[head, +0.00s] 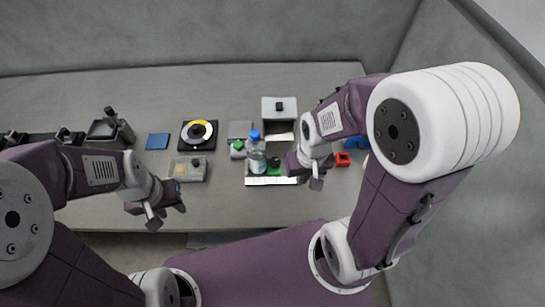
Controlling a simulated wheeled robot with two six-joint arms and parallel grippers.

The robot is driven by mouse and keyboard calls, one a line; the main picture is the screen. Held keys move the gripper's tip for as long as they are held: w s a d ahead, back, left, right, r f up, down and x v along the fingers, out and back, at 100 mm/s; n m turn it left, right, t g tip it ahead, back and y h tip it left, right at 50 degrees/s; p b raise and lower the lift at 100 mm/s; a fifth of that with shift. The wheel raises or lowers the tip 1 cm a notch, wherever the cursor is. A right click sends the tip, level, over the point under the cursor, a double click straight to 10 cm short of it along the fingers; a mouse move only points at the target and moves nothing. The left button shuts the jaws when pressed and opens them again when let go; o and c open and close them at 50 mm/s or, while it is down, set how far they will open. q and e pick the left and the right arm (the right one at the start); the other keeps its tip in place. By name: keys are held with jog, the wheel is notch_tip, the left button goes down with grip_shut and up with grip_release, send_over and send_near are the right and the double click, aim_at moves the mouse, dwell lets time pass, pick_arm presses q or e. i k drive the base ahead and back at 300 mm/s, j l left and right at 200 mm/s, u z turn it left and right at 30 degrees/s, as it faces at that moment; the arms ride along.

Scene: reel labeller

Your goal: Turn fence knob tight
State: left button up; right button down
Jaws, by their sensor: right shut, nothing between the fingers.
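Another green part (238,146) is left of the bottle. I cannot tell which is the fence knob or how tight it is. My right gripper (306,177) is shut and empty, close to the right end of the base; the wrist hides part of that end. My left gripper (163,212) hangs near the table's front edge, away from the labeller; its finger gap is unclear.
A black-based reel (198,134) with a white and yellow disc, a blue square (157,141) and a grey box (189,168) lie left of the labeller. A white box (280,106) with a black knob stands behind. A red part (343,159) lies right.

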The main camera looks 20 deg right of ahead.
aim_at(274, 162)
jog(key=k+l+u, duration=0.15)
jog(key=l+u, duration=0.25)
jog(key=k+l+u, duration=0.15)
jog(key=u, duration=0.25)
jog(key=k+l+u, duration=0.25)
jog(key=u, duration=0.15)
